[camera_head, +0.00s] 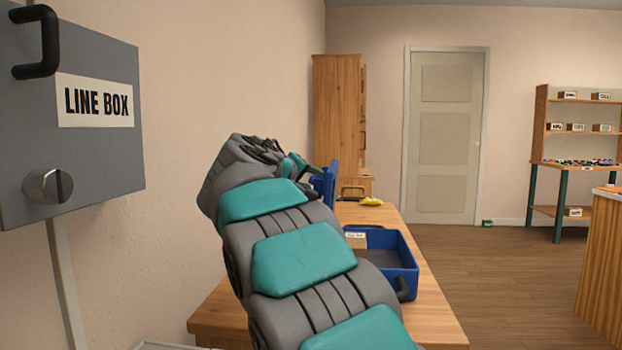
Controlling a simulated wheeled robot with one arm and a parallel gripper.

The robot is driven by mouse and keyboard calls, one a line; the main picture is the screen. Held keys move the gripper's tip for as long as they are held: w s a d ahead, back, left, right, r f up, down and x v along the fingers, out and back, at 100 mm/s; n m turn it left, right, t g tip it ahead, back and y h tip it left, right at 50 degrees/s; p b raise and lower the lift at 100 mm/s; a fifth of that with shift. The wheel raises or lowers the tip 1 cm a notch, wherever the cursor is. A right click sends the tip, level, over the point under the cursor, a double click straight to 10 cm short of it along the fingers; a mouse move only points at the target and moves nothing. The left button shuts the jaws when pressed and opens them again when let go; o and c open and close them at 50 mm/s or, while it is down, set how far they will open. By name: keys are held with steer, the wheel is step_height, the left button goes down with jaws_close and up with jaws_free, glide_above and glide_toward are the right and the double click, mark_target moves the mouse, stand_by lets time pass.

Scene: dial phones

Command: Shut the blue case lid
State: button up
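The blue case (408,277) stands open on the wooden table, with its dark inside facing up. A blue panel that looks like its lid (329,183) stands raised at the left, partly hidden behind my arm. My gripper (310,170) is at the far end of my grey and teal arm, close to the raised lid. I cannot tell whether it touches the lid. Its fingers are small and mostly hidden by the arm, so I cannot see whether they are open or shut.
A small labelled box (356,241) sits at the case's left side. A yellow object (371,202) lies behind on the table (437,318). A grey line box (75,180) hangs on the near left wall. The floor (500,275) to the right is clear.

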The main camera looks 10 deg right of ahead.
steer(key=shift+w+d+f, duration=0.15)
steer(key=shift+w+d, duration=0.25)
jaws_close()
steer(key=shift+f, duration=0.1)
stand_by(1.2)
